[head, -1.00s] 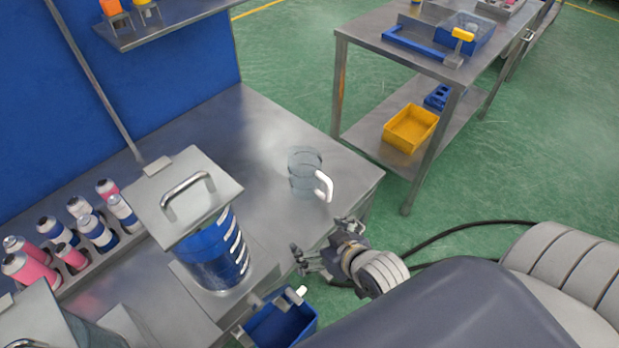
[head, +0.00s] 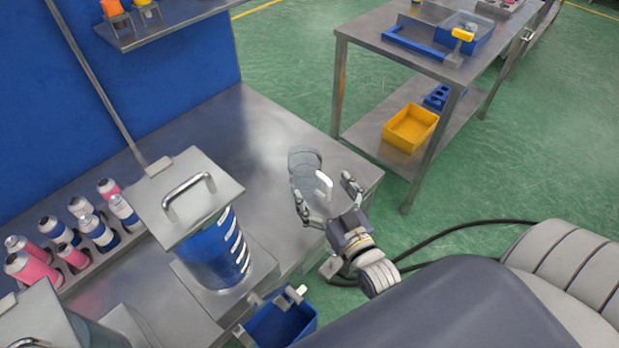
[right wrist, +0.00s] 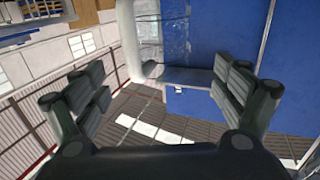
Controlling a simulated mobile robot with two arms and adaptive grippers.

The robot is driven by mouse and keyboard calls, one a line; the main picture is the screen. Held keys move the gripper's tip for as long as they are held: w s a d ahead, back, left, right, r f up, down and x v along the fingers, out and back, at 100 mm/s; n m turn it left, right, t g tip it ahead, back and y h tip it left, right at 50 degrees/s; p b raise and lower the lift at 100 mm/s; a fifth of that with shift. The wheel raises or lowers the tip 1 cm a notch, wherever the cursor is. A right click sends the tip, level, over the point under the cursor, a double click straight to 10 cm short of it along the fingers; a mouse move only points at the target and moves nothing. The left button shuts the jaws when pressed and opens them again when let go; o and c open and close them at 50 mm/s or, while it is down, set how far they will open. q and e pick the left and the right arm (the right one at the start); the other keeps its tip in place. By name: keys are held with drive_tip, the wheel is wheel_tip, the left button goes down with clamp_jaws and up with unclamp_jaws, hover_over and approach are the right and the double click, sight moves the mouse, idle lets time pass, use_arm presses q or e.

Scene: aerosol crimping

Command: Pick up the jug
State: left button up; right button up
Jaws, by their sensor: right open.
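The clear jug (head: 304,165) stands upright on the steel bench near its right end, with its white handle (head: 324,184) facing my right gripper. My right gripper (head: 323,188) is open and empty, its two fingers spread on either side of the handle in the head view. I cannot tell whether it touches the handle. In the right wrist view, the white handle (right wrist: 127,42) and the clear jug wall (right wrist: 168,38) show at the top, between and beyond the open fingers (right wrist: 160,88). My left gripper is not in view.
A lidded container with blue contents (head: 212,250) stands left of the jug on the bench (head: 262,125). Several spray cans sit in a rack (head: 75,280). A blue bin (head: 283,322) hangs at the front edge. Another steel table (head: 395,45) stands at the back right.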

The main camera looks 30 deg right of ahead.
sight(313, 175)
drive_tip(key=w, duration=0.3)
drive_tip(key=shift+w+f+p, duration=0.15)
drive_tip(key=shift+w+p, duration=0.3)
drive_tip(key=shift+w, duration=0.9)
drive_tip(key=shift+w+f+p, duration=0.15)
drive_tip(key=shift+w+p, duration=0.3)
drive_tip(key=shift+w, duration=0.9)
drive_tip(key=c, duration=1.2)
